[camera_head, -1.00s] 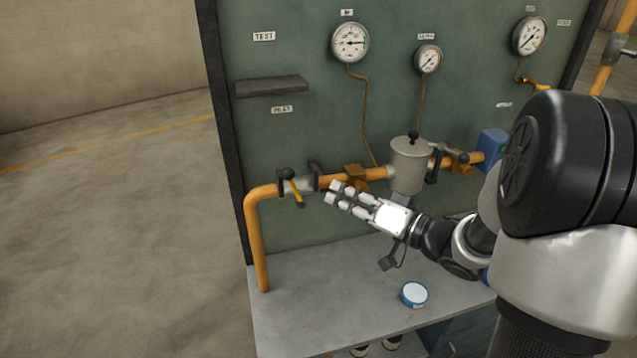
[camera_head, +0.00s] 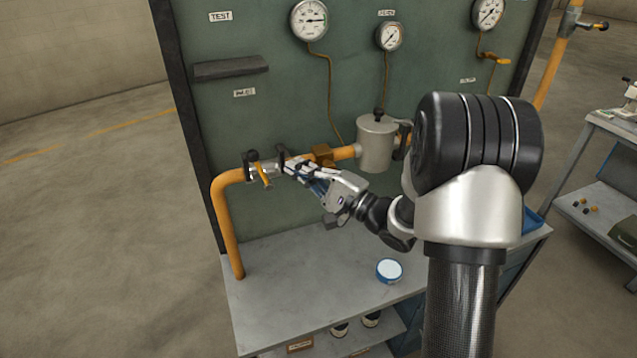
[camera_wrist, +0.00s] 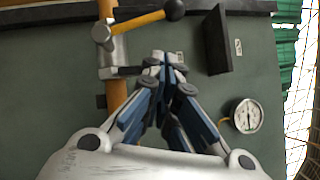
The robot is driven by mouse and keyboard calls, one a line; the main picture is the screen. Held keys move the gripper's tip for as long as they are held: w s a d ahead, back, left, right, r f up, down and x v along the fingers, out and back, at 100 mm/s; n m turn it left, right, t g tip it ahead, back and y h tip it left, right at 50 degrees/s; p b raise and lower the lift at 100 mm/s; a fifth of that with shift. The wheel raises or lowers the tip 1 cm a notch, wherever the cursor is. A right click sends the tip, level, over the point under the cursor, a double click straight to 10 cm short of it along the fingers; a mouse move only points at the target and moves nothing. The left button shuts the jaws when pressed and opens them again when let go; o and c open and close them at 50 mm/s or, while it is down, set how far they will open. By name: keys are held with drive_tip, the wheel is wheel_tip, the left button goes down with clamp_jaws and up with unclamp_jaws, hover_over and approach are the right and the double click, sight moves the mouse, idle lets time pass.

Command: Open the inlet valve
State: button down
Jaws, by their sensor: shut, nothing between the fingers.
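A valve (camera_head: 258,171) with a yellow lever sits on the orange pipe at the left of the green panel. No readable label names it the inlet valve. In the head view its lever slants down across the pipe. In the wrist view the yellow lever (camera_wrist: 142,21) sticks out sideways from the silver valve body (camera_wrist: 111,50) and ends in a black ball (camera_wrist: 174,9). My gripper (camera_head: 290,168) is shut and empty, just right of the valve by a dark bracket. In the wrist view its fingertips (camera_wrist: 165,62) are apart from the lever; contact with the bracket cannot be told.
The orange pipe (camera_head: 229,232) bends down to the grey bench (camera_head: 290,300). A grey pot (camera_head: 376,146) stands right of my gripper on the pipe line. A dark shelf (camera_head: 231,68) juts from the panel above. A blue-white round tin (camera_head: 389,271) lies on the bench.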

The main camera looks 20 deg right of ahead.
sight(260, 171)
drive_tip(key=shift+w+a+r+b, duration=0.2)
drive_tip(key=shift+w+a+r, duration=0.1)
drive_tip(key=shift+a, duration=0.45)
drive_tip(key=shift+w+a+r+b, duration=0.2)
drive_tip(key=shift+w+a, duration=0.15)
drive_tip(key=shift+a, duration=0.4)
drive_tip(key=shift+w+a+r+b, duration=0.2)
drive_tip(key=shift+w+a+r, duration=0.1)
drive_tip(key=shift+a, duration=0.45)
drive_tip(key=shift+a+n+g+p, duration=0.25)
drive_tip(key=shift+n+g+p, duration=0.05)
drive_tip(key=shift+p, duration=0.35)
